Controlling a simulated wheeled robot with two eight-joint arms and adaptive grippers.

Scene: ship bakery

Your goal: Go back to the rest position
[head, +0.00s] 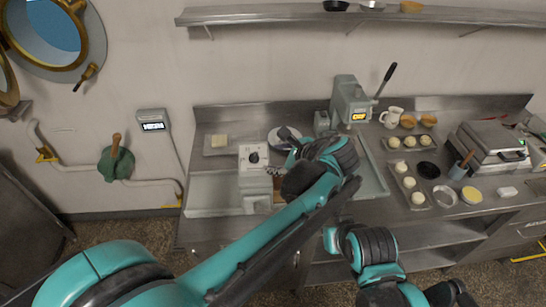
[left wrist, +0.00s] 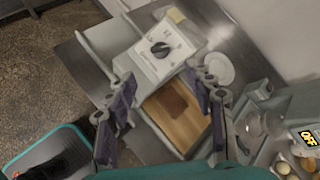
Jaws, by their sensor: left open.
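My left gripper (head: 281,153) is in the middle of the head view, above the counter beside a white machine with a dial (head: 253,157). Its two fingers stand wide apart in the left wrist view (left wrist: 160,78), with nothing held between them. Below and between them lies a wooden board (left wrist: 191,128) with a flat brown piece (left wrist: 174,98) on it. The fingers look above the board; the exact gap cannot be told. My left arm hides part of the counter in the head view. Part of my right arm shows at lower right, but its gripper is not in view.
The steel counter (head: 215,177) carries a white plate (left wrist: 219,69), a grey-green machine (head: 350,101), trays of dough balls (head: 412,181), a white jug (head: 391,117) and a press (head: 490,143). A shelf (head: 270,14) runs above. The floor at lower left is open.

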